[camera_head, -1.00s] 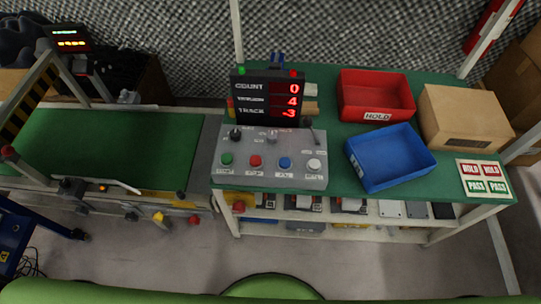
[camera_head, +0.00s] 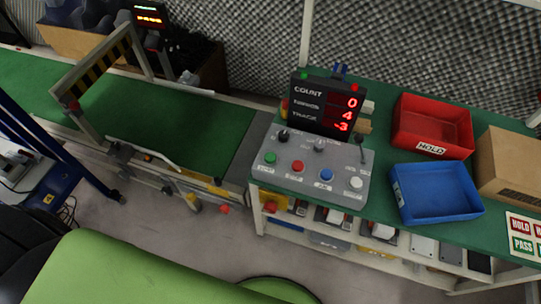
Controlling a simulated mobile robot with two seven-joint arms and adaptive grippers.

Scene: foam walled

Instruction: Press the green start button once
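The green start button (camera_head: 270,158) is the leftmost of a row of buttons on a grey control panel (camera_head: 325,160). The panel lies on the green bench top, in front of a black display. A red button (camera_head: 298,165), a blue button (camera_head: 326,174) and a white button (camera_head: 356,183) sit to its right. Nothing covers the green button. Neither of my grippers shows in the head view.
The display (camera_head: 326,103) reads count 0, then 4 and -3. A red bin (camera_head: 432,147), a blue bin (camera_head: 437,215) and a cardboard box (camera_head: 512,165) stand right of the panel. A green conveyor (camera_head: 160,120) with a striped gate runs left. Grey floor lies in front.

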